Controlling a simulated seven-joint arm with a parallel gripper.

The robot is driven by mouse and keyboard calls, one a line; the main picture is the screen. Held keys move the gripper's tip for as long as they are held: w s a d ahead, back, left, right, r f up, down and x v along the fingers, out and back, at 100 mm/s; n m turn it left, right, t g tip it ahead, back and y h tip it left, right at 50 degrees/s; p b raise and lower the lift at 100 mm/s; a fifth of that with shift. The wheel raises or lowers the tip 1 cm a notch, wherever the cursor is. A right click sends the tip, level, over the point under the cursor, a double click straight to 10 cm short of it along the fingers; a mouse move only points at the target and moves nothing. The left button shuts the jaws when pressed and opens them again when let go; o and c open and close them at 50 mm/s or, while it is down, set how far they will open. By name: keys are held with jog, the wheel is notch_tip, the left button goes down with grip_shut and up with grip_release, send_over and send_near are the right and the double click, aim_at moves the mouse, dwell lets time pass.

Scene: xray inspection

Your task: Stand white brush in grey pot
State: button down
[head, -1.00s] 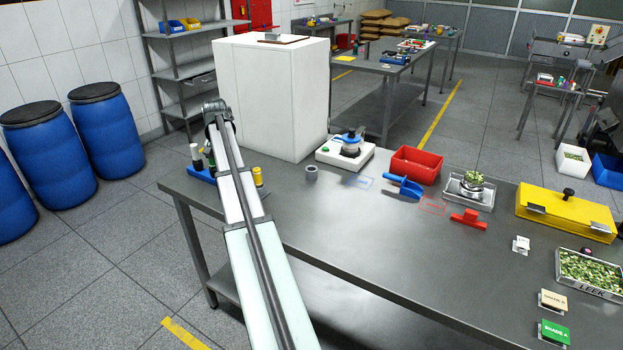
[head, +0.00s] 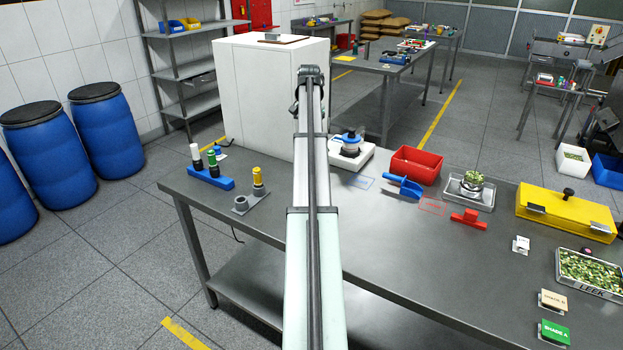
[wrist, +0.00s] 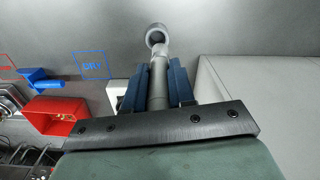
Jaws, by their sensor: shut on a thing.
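My gripper (wrist: 158,88) is shut on a slim grey rod (wrist: 158,72), held between its blue fingers in the wrist view. I cannot tell whether this rod is the white brush. A round grey pot (wrist: 157,36) with an open mouth is on the table just beyond the rod. The rod's far end meets the pot's outline; I cannot tell whether it touches or enters it. In the head view my arm hides the pot, the rod and the fingertips. A white-topped dark piece (head: 196,156) and a green-topped one (head: 213,164) stand in a blue rack (head: 208,180).
A yellow-topped piece (head: 258,184) and a grey ring-shaped holder (head: 241,204) are left of my arm. A white cabinet (head: 260,95) stands close behind. The front table middle is clear.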

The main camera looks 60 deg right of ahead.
jog(key=shift+s+d+r, duration=0.1)
jog(key=shift+s+d, duration=0.15)
jog(key=shift+s, duration=0.05)
jog(key=shift+f, duration=4.8)
jog(key=shift+f, duration=0.15)
jog(key=c, duration=0.9)
grip_release()
jog(key=shift+c, duration=0.2)
notch_tip(320, 180, up, 14)
jog(key=shift+d+f, duration=0.1)
jog(key=shift+f, duration=0.05)
jog(key=shift+w, duration=0.1)
